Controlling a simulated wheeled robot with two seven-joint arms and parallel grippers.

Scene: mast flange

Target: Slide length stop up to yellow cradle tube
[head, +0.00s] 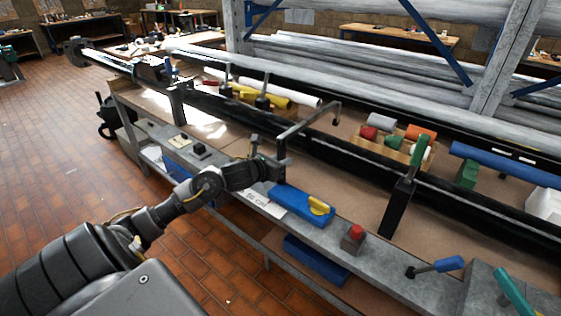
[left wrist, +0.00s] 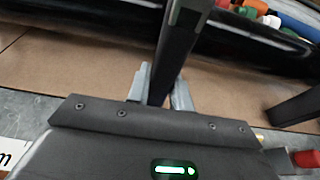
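The length stop (head: 308,122) is a dark upright post with an arm that reaches over the long black rail and ends in a short downward tip. My left gripper (head: 274,167) is at the post on the near side of the rail. In the left wrist view its two grey fingers (left wrist: 162,92) lie on either side of the dark post (left wrist: 177,45) and appear closed on it. The yellow cradle tube (head: 275,98) lies beyond the rail, up and left of the stop's tip, with a clear gap between them. My right gripper is not in view.
Dark clamp posts (head: 263,98) stand by the yellow tube, and a white tube (head: 298,94) lies behind it. A green-handled post (head: 402,195) stands to the right. A blue block (head: 300,204) and a red button (head: 354,233) sit on the near ledge.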

